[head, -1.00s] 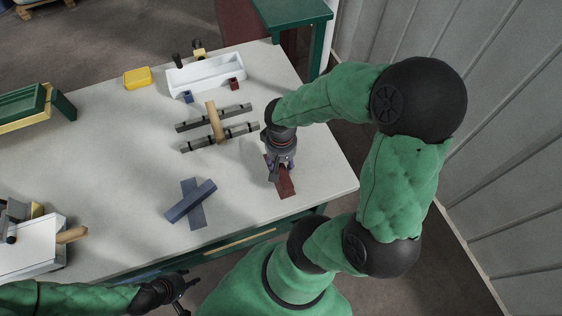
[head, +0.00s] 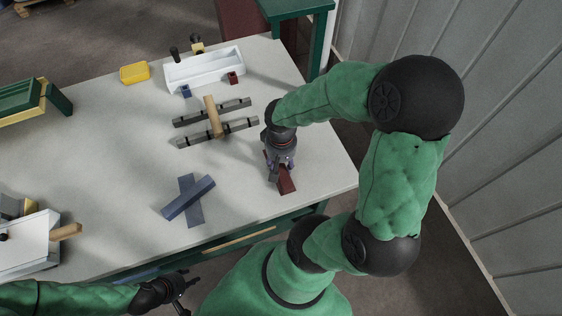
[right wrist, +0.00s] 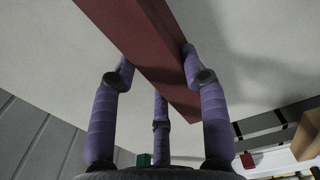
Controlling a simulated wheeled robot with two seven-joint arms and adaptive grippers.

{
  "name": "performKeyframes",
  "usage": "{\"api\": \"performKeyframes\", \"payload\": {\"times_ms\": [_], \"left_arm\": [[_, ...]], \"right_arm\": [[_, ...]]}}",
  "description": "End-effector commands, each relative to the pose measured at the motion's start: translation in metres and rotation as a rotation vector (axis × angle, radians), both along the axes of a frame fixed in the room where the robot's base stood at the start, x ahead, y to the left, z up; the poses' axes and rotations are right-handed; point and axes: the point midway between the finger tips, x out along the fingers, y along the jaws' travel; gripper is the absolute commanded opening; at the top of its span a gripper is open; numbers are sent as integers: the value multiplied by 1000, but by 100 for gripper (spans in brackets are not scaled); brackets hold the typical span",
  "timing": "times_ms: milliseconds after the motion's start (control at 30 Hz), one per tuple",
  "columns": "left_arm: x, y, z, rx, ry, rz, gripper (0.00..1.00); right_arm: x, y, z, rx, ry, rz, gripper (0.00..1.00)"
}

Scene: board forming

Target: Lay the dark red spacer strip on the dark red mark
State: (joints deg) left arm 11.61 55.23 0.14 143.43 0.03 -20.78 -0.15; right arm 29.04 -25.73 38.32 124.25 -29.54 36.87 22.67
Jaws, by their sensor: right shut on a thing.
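The dark red spacer strip (head: 286,181) is in my right gripper (head: 280,165), low over the right front part of the table. In the right wrist view the strip (right wrist: 150,50) runs slantwise between the purple fingers (right wrist: 160,85), which are shut on it. I cannot make out the dark red mark apart from the strip; the strip and gripper seem to hide it. Whether the strip touches the table is unclear. My left gripper (head: 186,290) is empty with its fingers apart, off the table's front edge.
A blue strip (head: 179,204) lies crosswise over a blue mark (head: 190,183). Grey bars (head: 240,124) with a wooden piece (head: 213,117) lie behind. A white tray (head: 205,72), small blocks and a yellow box (head: 134,73) stand farther back. The table (head: 120,150) is clear at left centre.

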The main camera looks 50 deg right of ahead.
Motion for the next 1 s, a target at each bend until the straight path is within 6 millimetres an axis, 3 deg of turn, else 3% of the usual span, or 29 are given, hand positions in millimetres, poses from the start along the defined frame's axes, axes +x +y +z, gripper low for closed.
{"api": "performKeyframes", "payload": {"times_ms": [667, 700, 800, 1000], "left_arm": [[0, 0, -5, 0, 0, 0, 40], [0, 0, -5, 0, 0, 0, 40], [0, 0, -5, 0, 0, 0, 40], [0, 0, -5, 0, 0, 0, 40]], "right_arm": [[0, 0, -6, 0, 0, 0, 10], [0, 0, -6, 0, 0, 0, 47], [0, 0, -5, 0, -1, 0, 72], [0, 0, -5, 0, 0, 0, 72]]}}
